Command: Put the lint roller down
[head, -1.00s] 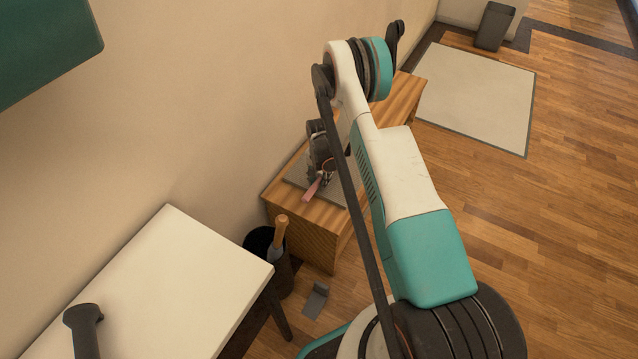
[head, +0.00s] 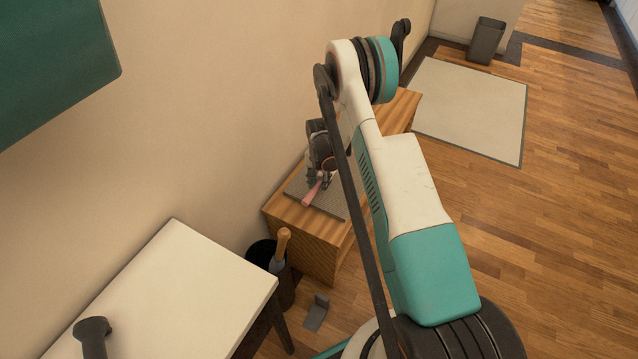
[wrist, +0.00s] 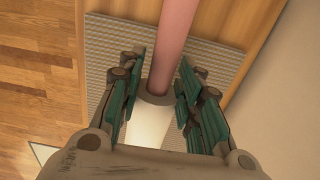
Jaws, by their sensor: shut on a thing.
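The lint roller has a pink handle (wrist: 172,42), a grey collar and a white roll; the handle also shows in the head view (head: 311,194). My gripper (wrist: 161,78) is shut on the lint roller, with green-padded fingers on both sides of it. In the head view my gripper (head: 322,166) is low over a grey mat (head: 331,206) on a small wooden cabinet (head: 303,240). The wrist view shows the ribbed mat (wrist: 110,42) behind the roller. I cannot tell whether the roller touches the mat. My arm hides part of the cabinet top.
A white table (head: 180,290) with a dark grey object (head: 92,332) stands at the front left. A black bin (head: 262,252) holding a wooden-handled tool stands between table and cabinet. A grey bracket-like object (head: 316,313) lies on the floor. The wall borders the cabinet's left side.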

